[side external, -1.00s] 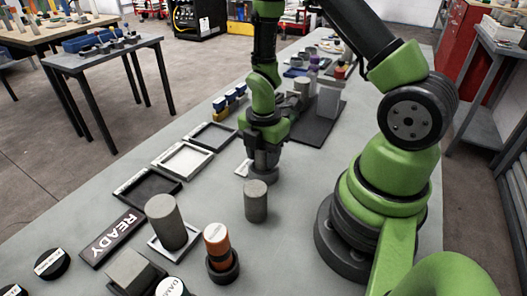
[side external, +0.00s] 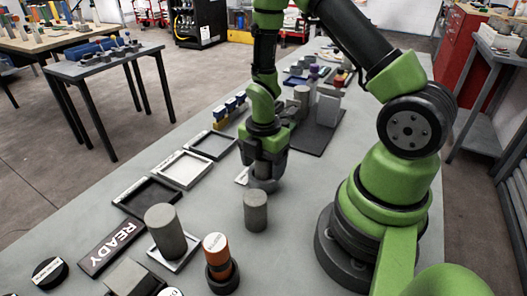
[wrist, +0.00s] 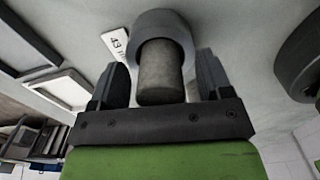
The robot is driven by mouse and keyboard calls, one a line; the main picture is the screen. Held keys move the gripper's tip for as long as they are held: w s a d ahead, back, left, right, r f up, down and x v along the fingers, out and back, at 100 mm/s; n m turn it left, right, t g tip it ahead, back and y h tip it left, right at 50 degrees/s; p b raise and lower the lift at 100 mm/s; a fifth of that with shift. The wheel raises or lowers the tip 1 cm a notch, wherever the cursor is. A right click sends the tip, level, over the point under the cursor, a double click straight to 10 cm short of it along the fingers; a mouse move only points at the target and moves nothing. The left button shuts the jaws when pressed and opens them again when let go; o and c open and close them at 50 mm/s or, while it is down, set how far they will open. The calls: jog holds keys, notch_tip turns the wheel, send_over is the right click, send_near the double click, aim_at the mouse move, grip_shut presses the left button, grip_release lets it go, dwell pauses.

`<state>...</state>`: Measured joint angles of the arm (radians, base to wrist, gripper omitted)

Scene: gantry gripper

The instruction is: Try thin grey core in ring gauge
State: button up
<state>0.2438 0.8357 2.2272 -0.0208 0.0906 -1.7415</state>
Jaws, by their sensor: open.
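In the wrist view a grey core (wrist: 160,75) stands between my gripper's (wrist: 157,85) open fingers, with a gap on each side. Its far end sits within the grey ring gauge (wrist: 163,25); how deep it goes is hidden. In the side view my gripper (side external: 264,176) is low over the ring gauge (side external: 262,185) and hides the core. Another grey cylinder (side external: 255,211) stands upright on the bench, just in front of the gauge.
A thicker grey cylinder (side external: 165,232) stands on a white-edged tray, beside an orange cylinder (side external: 217,255) in a dark holder. A READY sign (side external: 112,246) and several empty frames (side external: 183,168) line the left. A dark mat (side external: 305,142) with blocks lies behind my gripper.

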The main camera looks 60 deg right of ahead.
notch_tip(320, 180, up, 10)
jog(key=shift+f, duration=0.2)
dwell(0.6)
jog(key=shift+a+r, duration=0.15)
jog(key=shift+r, duration=0.2)
jog(key=s+a+r+m+t+y, duration=0.1)
jog(key=s+a+r+m+t, duration=0.2)
jog(key=r+m, duration=0.5)
jog(key=s+a+r+m+t+y, duration=0.1)
jog(key=s+a+r+m+t, duration=0.3)
jog(key=r+m, duration=0.5)
jog(key=s+a+m, duration=0.1)
jog(key=s+m, duration=0.1)
jog(key=m, duration=0.1)
jog(key=shift+s+a+m, duration=0.25)
jog(key=shift+s+m, duration=0.1)
jog(key=shift+m, duration=0.05)
